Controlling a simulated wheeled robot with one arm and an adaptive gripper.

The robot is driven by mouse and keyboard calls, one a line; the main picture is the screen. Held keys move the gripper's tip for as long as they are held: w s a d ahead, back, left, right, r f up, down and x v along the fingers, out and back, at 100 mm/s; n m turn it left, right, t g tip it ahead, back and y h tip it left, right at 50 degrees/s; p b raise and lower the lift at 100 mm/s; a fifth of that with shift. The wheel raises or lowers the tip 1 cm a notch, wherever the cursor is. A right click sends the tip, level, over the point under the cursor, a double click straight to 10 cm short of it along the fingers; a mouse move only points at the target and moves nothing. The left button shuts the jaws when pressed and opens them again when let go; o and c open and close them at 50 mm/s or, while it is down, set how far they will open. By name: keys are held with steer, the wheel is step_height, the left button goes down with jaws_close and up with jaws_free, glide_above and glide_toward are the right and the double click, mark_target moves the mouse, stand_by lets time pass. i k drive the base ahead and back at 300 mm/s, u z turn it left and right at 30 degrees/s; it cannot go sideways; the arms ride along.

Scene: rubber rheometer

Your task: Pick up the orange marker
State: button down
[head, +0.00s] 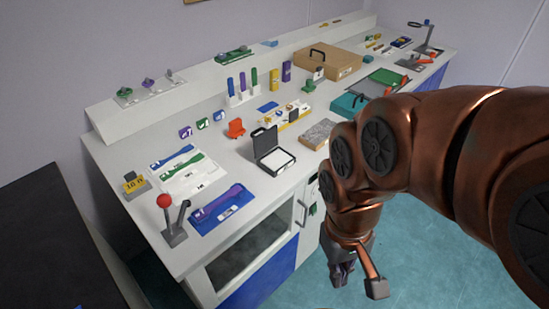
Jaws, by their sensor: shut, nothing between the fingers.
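I cannot pick out an orange marker with certainty. Small yellow and brownish sticks (373,40) lie at the back right of the bench, too small to tell apart. A bright orange piece (236,128) stands mid-bench, but its shape is not that of a pen. My gripper (343,275) hangs pointing down in front of the bench, over the floor and right of the cabinet. It looks shut and empty, and is well apart from everything on the bench. My arm covers part of the bench's right front.
The white bench (150,209) holds an open black case (268,150), a rack of upright coloured sticks (243,97), a red-knobbed lever (165,202), a cardboard-brown case (328,62) and a teal box (347,106). The teal floor (415,260) around my gripper is clear.

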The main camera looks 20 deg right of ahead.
mark_target(236, 129)
steer(key=z, duration=1.1)
steer(key=i, duration=1.2)
steer(key=u, duration=2.95)
